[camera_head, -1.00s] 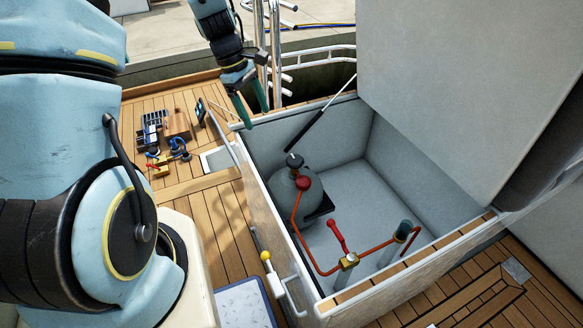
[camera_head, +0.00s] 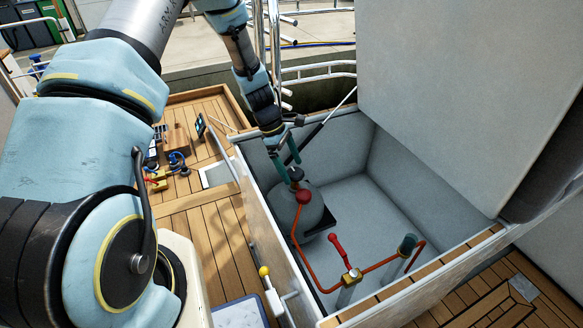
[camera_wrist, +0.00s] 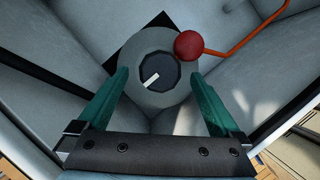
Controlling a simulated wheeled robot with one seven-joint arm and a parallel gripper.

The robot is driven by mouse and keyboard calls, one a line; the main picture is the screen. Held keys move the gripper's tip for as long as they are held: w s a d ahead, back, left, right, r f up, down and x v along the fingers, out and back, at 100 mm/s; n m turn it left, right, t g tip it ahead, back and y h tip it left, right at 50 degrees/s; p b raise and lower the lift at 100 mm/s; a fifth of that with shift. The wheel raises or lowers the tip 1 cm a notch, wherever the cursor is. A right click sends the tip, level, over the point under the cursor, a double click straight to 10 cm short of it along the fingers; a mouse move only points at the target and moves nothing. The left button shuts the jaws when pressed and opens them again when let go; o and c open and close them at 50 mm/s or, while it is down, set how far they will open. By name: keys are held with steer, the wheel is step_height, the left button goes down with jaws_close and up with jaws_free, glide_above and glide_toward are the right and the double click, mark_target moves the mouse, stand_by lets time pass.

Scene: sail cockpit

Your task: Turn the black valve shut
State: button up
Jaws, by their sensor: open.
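The black valve (camera_wrist: 158,75) is a round dark knob with a white pointer line on top. It sits on top of a grey gas cylinder (camera_head: 318,212) inside the open locker. In the head view the valve (camera_head: 296,173) is partly hidden by my fingers. My gripper (camera_head: 289,172) points down into the locker over the cylinder. In the wrist view my gripper (camera_wrist: 160,82) is open, with one green finger on each side of the valve and gaps between them and the knob. The white line points to the lower left there.
A red round fitting (camera_wrist: 188,44) with an orange pipe sits close beside the valve. A red-handled lever valve (camera_head: 338,249) stands further right. The locker wall (camera_head: 258,215) and a gas strut (camera_head: 306,138) border the space. The raised lid (camera_head: 440,90) stands behind.

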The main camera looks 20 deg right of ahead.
steer(key=shift+s+d+f, duration=0.1)
steer(key=shift+f, duration=0.2)
steer(key=shift+c, duration=0.4)
steer(key=c, duration=1.2)
steer(key=shift+c, duration=0.2)
